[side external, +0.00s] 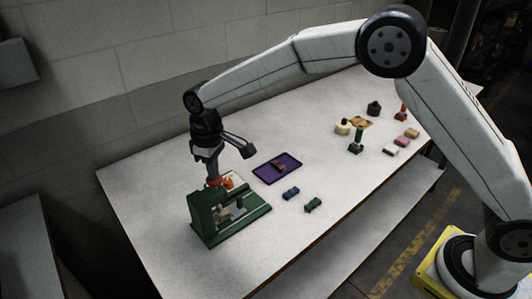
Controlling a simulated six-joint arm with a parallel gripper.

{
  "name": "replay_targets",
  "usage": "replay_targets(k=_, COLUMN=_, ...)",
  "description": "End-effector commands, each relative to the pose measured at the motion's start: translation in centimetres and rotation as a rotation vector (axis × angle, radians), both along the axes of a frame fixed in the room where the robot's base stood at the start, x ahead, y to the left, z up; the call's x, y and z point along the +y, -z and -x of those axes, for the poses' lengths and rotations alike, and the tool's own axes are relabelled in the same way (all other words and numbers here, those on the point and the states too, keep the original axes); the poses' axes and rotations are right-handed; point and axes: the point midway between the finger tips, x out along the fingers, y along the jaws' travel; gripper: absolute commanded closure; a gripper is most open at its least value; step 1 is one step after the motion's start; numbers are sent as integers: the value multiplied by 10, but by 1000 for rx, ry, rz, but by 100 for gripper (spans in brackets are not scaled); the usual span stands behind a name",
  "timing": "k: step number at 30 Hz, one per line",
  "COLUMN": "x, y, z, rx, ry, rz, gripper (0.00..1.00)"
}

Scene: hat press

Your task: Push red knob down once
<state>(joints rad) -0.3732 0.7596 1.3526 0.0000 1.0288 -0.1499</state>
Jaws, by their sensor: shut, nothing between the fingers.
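The green press (232,216) stands near the left end of the white table. The red knob (214,182) shows at the top of the press, on its left side. My gripper (212,173) is directly above the knob, pointing down, with its fingers shut and empty. Its tips look very close to the knob or touching it; I cannot tell which from this angle. The tips partly hide the knob.
A purple tray (262,179) with a brown item lies right of the press. Several small objects, including a green stamp-like piece (356,144), stand farther right. The table's front centre is clear.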

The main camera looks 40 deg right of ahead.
Motion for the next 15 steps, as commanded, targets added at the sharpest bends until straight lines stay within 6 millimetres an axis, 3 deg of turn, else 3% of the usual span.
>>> replay_targets(k=15, x=0, y=10, z=0, rx=2, ry=0, rz=1, gripper=100)
